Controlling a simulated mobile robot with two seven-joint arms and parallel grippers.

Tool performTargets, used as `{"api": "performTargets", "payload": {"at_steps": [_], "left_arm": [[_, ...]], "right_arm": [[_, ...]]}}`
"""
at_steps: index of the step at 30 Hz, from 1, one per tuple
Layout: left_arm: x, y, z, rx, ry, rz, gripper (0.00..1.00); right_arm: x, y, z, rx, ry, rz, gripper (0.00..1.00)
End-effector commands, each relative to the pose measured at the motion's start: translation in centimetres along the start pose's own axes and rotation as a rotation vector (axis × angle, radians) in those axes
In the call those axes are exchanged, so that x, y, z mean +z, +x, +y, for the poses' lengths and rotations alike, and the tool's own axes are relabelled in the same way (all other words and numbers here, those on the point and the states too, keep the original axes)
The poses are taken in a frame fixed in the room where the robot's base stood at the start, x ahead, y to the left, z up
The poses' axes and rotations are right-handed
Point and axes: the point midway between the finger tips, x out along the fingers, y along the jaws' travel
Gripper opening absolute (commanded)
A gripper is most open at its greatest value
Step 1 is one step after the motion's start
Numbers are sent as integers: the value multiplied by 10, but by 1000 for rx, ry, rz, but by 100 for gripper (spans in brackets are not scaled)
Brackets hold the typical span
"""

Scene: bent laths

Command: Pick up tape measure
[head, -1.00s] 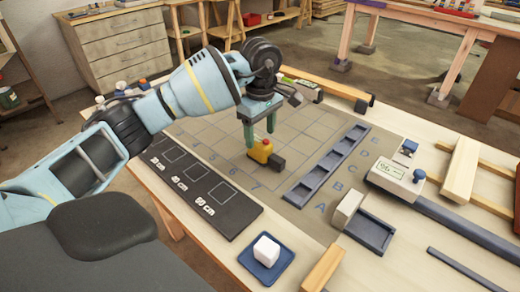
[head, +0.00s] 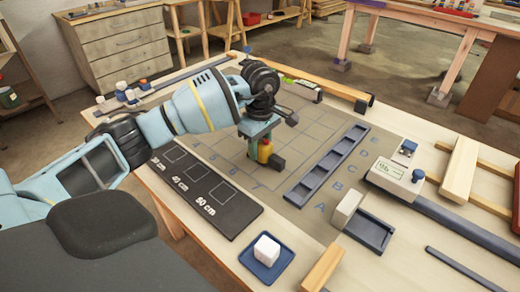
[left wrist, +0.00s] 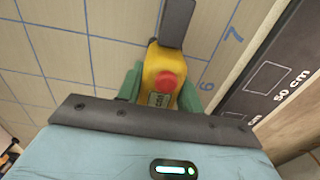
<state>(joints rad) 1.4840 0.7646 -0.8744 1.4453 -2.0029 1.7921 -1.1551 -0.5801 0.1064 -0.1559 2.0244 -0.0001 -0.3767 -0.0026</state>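The tape measure (head: 265,151) is yellow with a red button and a dark end piece. It stands on the grid mat near the number 7. In the left wrist view the tape measure (left wrist: 157,72) lies between the two green fingers. My left gripper (head: 261,146) is down over it, pointing downward, with a finger on each side; it also shows in the left wrist view (left wrist: 160,92). No clear gap shows between fingers and body, but whether they press on it I cannot tell. My right gripper is not in view.
A dark board marked 30, 40 and 50 cm (head: 232,213) lies left of the mat (head: 225,150). A slotted blue-grey rack (head: 303,190) lies to the right. Wooden laths (head: 461,170) lie at right.

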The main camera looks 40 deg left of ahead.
Motion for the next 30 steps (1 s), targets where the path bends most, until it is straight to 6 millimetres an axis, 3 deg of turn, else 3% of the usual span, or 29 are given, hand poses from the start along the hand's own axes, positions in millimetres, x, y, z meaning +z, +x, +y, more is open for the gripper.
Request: {"api": "performTargets", "payload": {"at_steps": [1,6,17,24,30], "left_arm": [[0,0,0,0,0,0,21],[0,-1,0,2,0,-1,2],[0,-6,0,2,0,-1,2],[0,-36,1,6,1,-1,2],[3,-38,-29,0,3,3,2]], "right_arm": [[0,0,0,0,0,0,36],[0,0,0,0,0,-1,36],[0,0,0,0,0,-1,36],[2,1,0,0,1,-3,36],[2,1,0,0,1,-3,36]]}}
